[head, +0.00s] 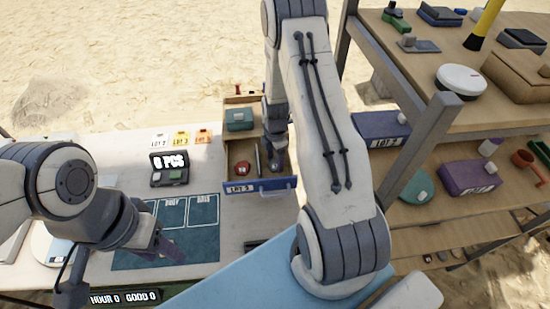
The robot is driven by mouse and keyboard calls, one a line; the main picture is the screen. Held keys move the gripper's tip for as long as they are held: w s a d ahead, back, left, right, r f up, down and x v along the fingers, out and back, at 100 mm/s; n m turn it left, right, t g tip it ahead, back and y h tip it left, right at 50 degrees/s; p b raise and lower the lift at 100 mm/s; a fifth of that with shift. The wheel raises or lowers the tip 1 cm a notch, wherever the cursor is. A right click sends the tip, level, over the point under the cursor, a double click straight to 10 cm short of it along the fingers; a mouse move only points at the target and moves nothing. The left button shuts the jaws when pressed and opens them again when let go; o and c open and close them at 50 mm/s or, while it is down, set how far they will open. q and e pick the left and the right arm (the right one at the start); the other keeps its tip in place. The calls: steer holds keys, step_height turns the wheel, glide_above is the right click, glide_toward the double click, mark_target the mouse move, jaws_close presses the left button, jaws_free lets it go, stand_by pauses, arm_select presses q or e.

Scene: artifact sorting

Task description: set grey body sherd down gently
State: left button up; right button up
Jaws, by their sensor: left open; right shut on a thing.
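My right gripper (274,166) points down into the open drawer (288,184) marked LOT 3, at its right side. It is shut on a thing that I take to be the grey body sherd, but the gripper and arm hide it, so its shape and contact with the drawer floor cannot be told. My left gripper (168,247) is open above the lower left part of the dark teal sorting mat (206,240), which has outlined, labelled fields, one reading BODY.
In the drawer lie a red round thing (243,168) and a thin stick. A teal box (239,119) is behind them. Shelves with a purple box (470,177) rise at the right.

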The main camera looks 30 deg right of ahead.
stand_by(0.3)
steer(key=o, duration=1.4)
steer(key=shift+r, duration=0.1)
step_height(320, 180, up, 10)
steer(key=b, duration=0.2)
steer(key=shift+r, duration=0.2)
steer(key=s+a+r+m+b, duration=0.1)
steer(key=s+a+r+m, duration=0.2)
steer(key=a, duration=0.6)
steer(key=s+a+r+m, duration=0.1)
steer(key=s+a+r, duration=0.3)
steer(key=a, duration=0.5)
steer(key=s+a+r+m, duration=0.2)
steer(key=s+a+m, duration=0.1)
steer(key=s, duration=0.5)
steer(key=s+a+r+m+y, duration=0.1)
steer(key=s+a+r+m, duration=0.1)
steer(key=s+a, duration=0.3)
steer(key=s+m+b, duration=0.1)
steer(key=s, duration=0.2)
steer(key=shift+a+r, duration=0.35)
steer(key=shift+a, duration=0.05)
